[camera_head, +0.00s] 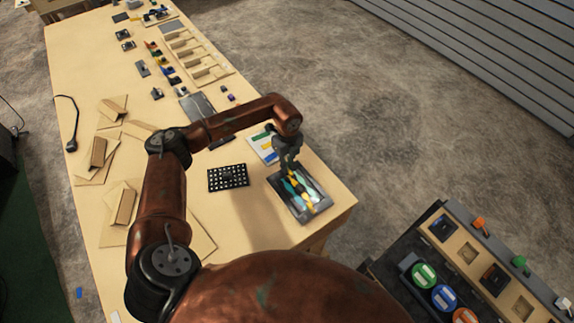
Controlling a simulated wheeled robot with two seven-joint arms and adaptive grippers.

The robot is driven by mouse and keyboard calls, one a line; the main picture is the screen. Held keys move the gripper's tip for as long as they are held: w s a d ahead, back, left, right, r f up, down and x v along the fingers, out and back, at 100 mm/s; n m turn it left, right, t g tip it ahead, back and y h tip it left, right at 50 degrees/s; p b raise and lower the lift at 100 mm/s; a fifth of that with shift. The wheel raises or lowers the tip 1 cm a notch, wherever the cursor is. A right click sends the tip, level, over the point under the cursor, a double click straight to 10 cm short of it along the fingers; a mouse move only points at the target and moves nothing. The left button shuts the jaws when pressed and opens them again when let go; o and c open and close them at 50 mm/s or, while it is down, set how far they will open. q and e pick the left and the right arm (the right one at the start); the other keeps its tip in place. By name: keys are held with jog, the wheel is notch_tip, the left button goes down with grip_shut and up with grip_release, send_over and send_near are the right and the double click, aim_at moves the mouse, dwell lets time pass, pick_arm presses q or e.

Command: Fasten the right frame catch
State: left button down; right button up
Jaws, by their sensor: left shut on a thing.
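A grey rectangular frame (321,188) with teal and yellow parts inside lies near the table's right corner. My left gripper (290,171) points down over the frame's far part. It is shut on a small yellow part there, which it mostly hides. I cannot tell whether this part is the right frame catch. Another yellow part (311,206) shows at the frame's near side. The details of the catches are too small to read. My right gripper is not in view.
A black perforated block (228,177) lies left of the frame, and a white sheet with coloured patches (262,149) lies behind it. Folded cardboard pieces (98,152) lie on the left of the table (90,60). A dark console (400,245) with coloured round parts stands at the lower right.

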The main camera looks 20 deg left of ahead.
pick_arm(q)
jog(key=shift+w+r, duration=0.1)
dwell(0.3)
jog(key=c, duration=2)
grip_release()
notch_tip(320, 180, up, 12)
jog(key=shift+f, duration=0.1)
jog(key=shift+a, duration=0.1)
